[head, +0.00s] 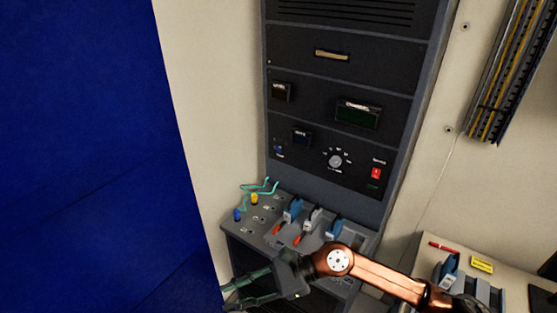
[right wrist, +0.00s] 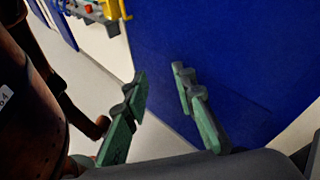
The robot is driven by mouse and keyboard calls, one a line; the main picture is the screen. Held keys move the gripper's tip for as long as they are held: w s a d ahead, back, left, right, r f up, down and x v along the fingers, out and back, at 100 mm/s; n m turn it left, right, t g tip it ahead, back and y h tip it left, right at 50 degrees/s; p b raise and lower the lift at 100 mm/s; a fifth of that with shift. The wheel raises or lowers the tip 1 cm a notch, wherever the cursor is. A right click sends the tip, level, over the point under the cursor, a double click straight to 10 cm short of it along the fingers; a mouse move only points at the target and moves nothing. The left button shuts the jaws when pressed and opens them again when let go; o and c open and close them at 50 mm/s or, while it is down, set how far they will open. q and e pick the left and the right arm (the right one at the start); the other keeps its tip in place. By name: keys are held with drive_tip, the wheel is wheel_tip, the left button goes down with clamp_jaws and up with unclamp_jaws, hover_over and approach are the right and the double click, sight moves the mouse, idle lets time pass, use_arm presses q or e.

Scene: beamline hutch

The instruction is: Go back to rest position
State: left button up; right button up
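My right gripper (head: 230,296) reaches in from the lower right of the head view on a copper-coloured arm, its green fingers pointing left in front of the console shelf. The right wrist view shows the same gripper (right wrist: 159,74) with its two fingers apart and nothing between them. The blue panel (right wrist: 230,60) and pale floor lie beyond the fingers there. My left gripper is in neither view.
A dark rack console (head: 330,120) stands ahead, with blue-handled items (head: 293,210) and teal cables (head: 262,186) on its shelf (head: 260,232). A large blue panel (head: 90,150) fills the left. A side table (head: 518,282) stands at lower right.

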drive_tip(key=w+d+r+m+t+y, duration=0.4)
drive_tip(key=w+r+m+t+y, duration=0.5)
drive_tip(key=m, duration=0.6)
drive_tip(key=w+d+m+t+h, duration=0.65)
drive_tip(key=d+m+t, duration=0.3)
drive_tip(key=m, duration=0.35)
drive_tip(key=d+f+m+h, duration=1.5)
drive_tip(key=d+f+m, duration=0.4)
drive_tip(key=d+f, duration=0.2)
drive_tip(key=s+d+f+m+g+h, duration=0.1)
drive_tip(key=s+d+f+m+g, duration=0.15)
drive_tip(key=s+d+f, duration=0.35)
drive_tip(key=s+d+f+m+g+h, duration=0.2)
drive_tip(key=s+f+m, duration=0.15)
drive_tip(key=f, duration=0.35)
drive_tip(key=s+d+f+m+g, duration=0.2)
drive_tip(key=s+f+m+g, duration=0.15)
drive_tip(key=s+f, duration=0.45)
drive_tip(key=s+d+f+m+g, duration=0.1)
drive_tip(key=s+f+m+g, duration=0.2)
drive_tip(key=s, duration=1)
drive_tip(key=s+a+f+n+g+y, duration=0.1)
drive_tip(key=s+f+n+g, duration=0.2)
drive_tip(key=f, duration=2.9)
drive_tip(key=s+f, duration=1.5)
drive_tip(key=s, duration=0.4)
drive_tip(key=shift+s+m+g, duration=0.2)
drive_tip(key=shift+m+g, duration=0.15)
